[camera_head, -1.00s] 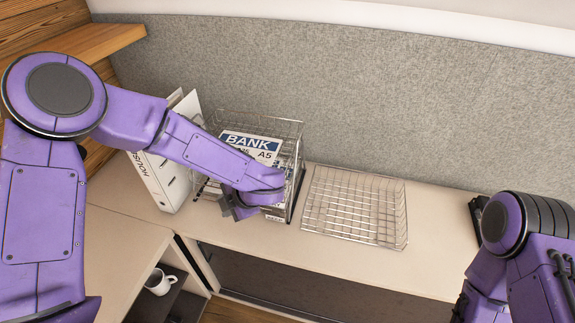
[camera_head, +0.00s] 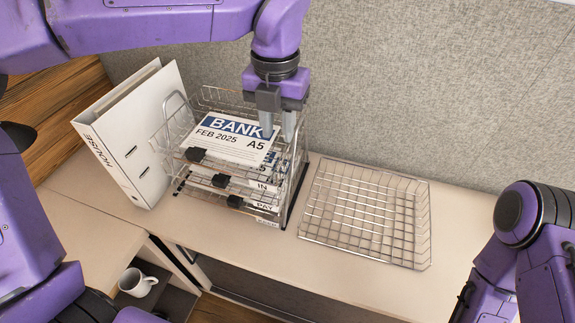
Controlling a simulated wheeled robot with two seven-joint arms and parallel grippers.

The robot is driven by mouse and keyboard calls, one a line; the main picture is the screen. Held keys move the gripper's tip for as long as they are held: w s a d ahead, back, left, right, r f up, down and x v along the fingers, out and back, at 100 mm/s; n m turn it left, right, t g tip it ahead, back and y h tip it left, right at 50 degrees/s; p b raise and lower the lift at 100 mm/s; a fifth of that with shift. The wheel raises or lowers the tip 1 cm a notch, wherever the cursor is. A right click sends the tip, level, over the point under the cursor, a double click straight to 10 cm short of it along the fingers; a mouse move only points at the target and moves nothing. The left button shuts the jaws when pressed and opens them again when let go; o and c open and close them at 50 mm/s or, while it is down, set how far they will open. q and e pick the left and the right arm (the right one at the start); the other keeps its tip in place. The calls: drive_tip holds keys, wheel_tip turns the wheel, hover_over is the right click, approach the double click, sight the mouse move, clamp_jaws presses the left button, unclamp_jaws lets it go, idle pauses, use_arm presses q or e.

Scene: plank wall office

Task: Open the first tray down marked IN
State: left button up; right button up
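A stack of wire trays (camera_head: 292,200) stands on the desk. The top tray holds a sheet marked BANK FEB 2025 A5 (camera_head: 228,134). Below it is the tray with the IN label (camera_head: 264,186), and lower still a tray with a PAY label (camera_head: 268,207). Black tabs stick out at the front left, one of them level with the IN tray (camera_head: 221,180). The trays look stacked in line. My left gripper (camera_head: 279,130) points down over the right side of the top tray, fingers apart and empty; I cannot tell if they touch the sheet. My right gripper is hidden or out of frame.
A white binder marked HOUSE (camera_head: 138,135) stands left of the stack. A flat, empty wire basket (camera_head: 365,213) lies to its right. A grey felt panel (camera_head: 420,90) rises behind. A white mug (camera_head: 137,283) sits on a lower shelf. Desk in front is clear.

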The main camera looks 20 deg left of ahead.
sight(282, 163)
use_arm(q)
drive_tip(key=shift+w+f, duration=0.15)
drive_tip(key=shift+f, duration=0.4)
drive_tip(key=f, duration=1)
drive_tip(key=shift+w+d+f, duration=0.1)
drive_tip(key=shift+w+f, duration=0.15)
clamp_jaws()
drive_tip(key=shift+r, duration=0.1)
idle(0.4)
